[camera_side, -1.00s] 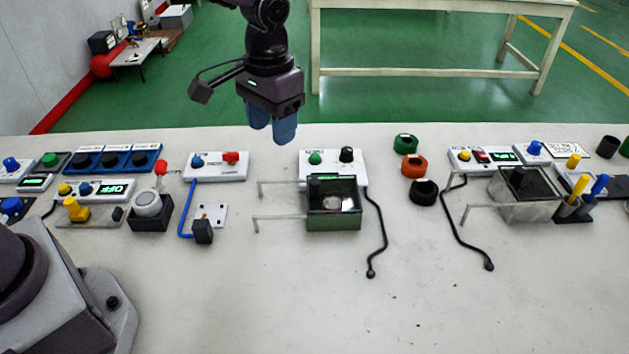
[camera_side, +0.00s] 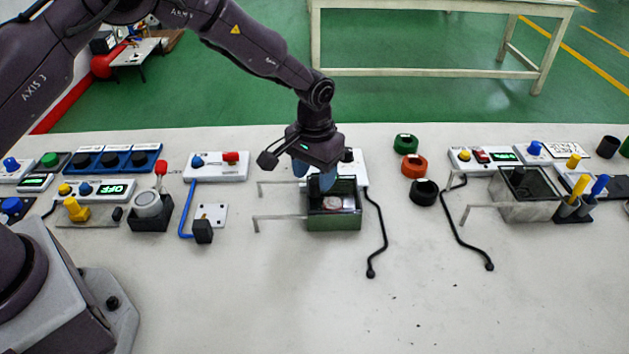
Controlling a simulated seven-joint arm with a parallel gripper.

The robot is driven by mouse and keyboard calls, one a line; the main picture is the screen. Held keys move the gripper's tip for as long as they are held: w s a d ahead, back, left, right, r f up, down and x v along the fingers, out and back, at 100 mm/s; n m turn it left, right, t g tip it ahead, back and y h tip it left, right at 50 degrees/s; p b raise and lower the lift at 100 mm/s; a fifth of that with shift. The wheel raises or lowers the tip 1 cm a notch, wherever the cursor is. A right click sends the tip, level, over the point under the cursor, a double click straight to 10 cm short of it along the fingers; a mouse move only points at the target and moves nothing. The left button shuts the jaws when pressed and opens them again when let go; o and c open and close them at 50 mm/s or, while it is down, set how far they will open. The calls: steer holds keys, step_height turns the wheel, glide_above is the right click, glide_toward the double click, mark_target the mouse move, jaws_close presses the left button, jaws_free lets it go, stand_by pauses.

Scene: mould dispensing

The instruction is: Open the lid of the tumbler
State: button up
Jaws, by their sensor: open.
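A small green box (camera_side: 333,222) with a dark see-through upper part stands mid-table; I take it to be the tumbler. A pale round piece (camera_side: 333,203) shows inside it. Thin metal bars reach out from its left side. My gripper (camera_side: 322,184) is open, with its blue fingers pointing down at the back edge of this box. The fingers overlap the lid area, so I cannot tell whether they touch it.
A similar grey box (camera_side: 526,208) stands to the right, with black cables on the table. Green, orange and black rings (camera_side: 414,165) lie between the two boxes. A blue-piped unit (camera_side: 217,166) is to the left. The table front is clear.

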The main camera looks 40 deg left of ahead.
steer(key=shift+f, duration=1.3)
jaws_close()
steer(key=s+a, duration=0.7)
steer(key=shift+w, duration=0.1)
jaws_free()
step_height(320, 180, up, 13)
